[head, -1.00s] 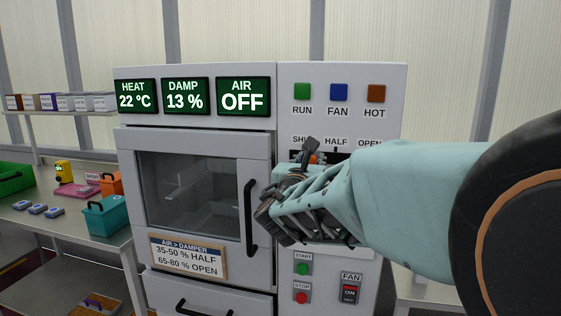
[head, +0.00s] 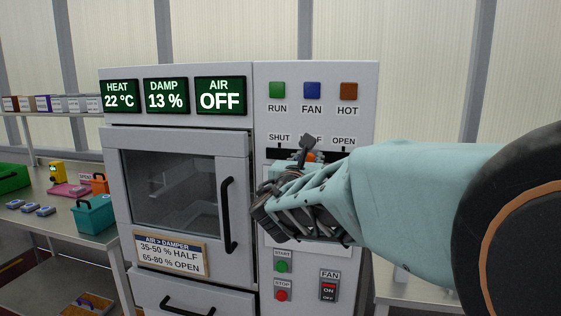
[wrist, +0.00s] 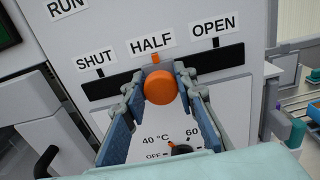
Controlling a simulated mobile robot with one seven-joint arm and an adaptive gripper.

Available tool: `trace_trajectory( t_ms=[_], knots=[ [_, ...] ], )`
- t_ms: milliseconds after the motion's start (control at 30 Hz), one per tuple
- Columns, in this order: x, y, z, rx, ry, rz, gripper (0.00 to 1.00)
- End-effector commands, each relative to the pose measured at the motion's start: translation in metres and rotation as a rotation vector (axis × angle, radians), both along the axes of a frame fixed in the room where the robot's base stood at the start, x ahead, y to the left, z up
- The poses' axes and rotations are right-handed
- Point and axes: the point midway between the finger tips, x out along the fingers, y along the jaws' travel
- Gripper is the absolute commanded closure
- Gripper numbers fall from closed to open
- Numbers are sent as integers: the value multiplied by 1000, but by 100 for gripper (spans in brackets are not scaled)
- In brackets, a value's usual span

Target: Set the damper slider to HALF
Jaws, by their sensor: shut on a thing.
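The damper slider's round orange knob (wrist: 160,88) sits at the black slot (wrist: 110,85), under the HALF label (wrist: 151,42). A small orange mark (wrist: 155,58) shows just above it, in line with HALF. The SHUT label (wrist: 96,60) is to its left and the OPEN label (wrist: 212,29) to its right. My gripper (wrist: 161,86) is shut on the knob, one finger on each side. In the head view my gripper (head: 306,152) covers most of the knob and part of the HALF label.
A temperature dial (wrist: 180,149) lies below the slot, between my fingers in the wrist view. Start (head: 282,266) and stop (head: 282,295) buttons and a FAN switch (head: 328,290) are lower on the panel. The AIR display (head: 221,97) reads OFF. The oven door handle (head: 229,215) stands out to the left.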

Motion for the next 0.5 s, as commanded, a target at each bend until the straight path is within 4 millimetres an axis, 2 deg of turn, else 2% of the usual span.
trace_trajectory(
  t_ms=[267, 300, 433, 500],
  knots=[
    [0, -1, 1, 1, -1, -1, 100],
    [0, 0, 1, 1, -1, -1, 71],
    [0, 0, 1, 1, -1, -1, 57],
    [0, 0, 1, 1, -1, 0, 57]
  ],
)
